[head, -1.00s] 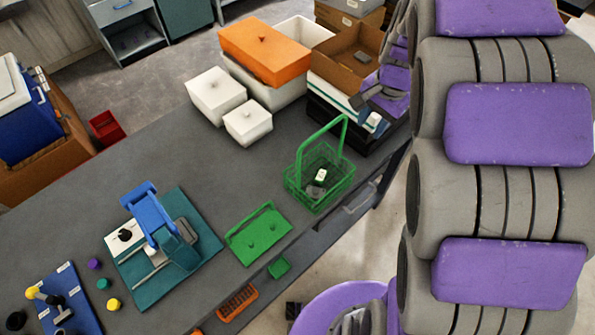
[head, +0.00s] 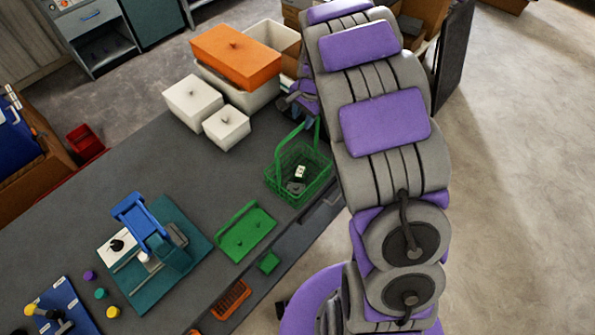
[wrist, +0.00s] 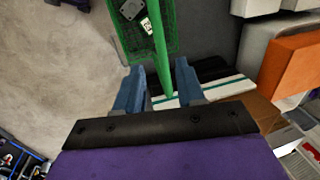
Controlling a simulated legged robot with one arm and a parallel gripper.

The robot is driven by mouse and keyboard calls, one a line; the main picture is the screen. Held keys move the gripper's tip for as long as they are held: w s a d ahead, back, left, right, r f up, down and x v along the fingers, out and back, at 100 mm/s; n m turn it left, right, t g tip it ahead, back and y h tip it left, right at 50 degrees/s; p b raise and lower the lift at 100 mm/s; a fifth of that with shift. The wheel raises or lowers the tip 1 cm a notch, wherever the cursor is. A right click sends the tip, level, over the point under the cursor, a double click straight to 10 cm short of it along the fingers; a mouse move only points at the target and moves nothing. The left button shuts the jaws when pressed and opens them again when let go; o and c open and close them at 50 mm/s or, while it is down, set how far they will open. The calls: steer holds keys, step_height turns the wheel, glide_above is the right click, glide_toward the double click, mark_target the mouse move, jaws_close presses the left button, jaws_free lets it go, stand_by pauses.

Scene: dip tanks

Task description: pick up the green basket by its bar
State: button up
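The green basket (head: 284,190) stands upright near the right edge of the grey bench, its tall bar (head: 290,140) standing up over it. A small grey piece and a white piece with dark marks lie inside. My gripper (head: 302,112) is just behind the bar in the head view, partly hidden by my arm. In the wrist view my gripper (wrist: 160,76) has its two blue fingers spread apart. The green bar (wrist: 160,55) runs between them, with a gap to each finger. The basket (wrist: 172,30) shows at the top there, partly cut off.
White boxes (head: 193,103) and a large orange-lidded box (head: 235,60) stand behind the basket. A green lid-like piece with a handle (head: 245,236) lies in front. A teal fixture (head: 168,270) stands further left. Open floor lies to the right.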

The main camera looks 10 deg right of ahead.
mark_target(299, 127)
steer(key=shift+w+a+f+p, duration=0.15)
steer(key=shift+w+f, duration=0.1)
steer(key=shift+f, duration=0.9)
steer(key=shift+w+a+f+p, duration=0.2)
steer(key=shift+w+f, duration=0.1)
steer(key=shift+f, duration=0.9)
steer(key=shift+w+a+f+p, duration=0.15)
steer(key=shift+w+f, duration=0.1)
steer(key=shift+f, duration=0.9)
jaws_close()
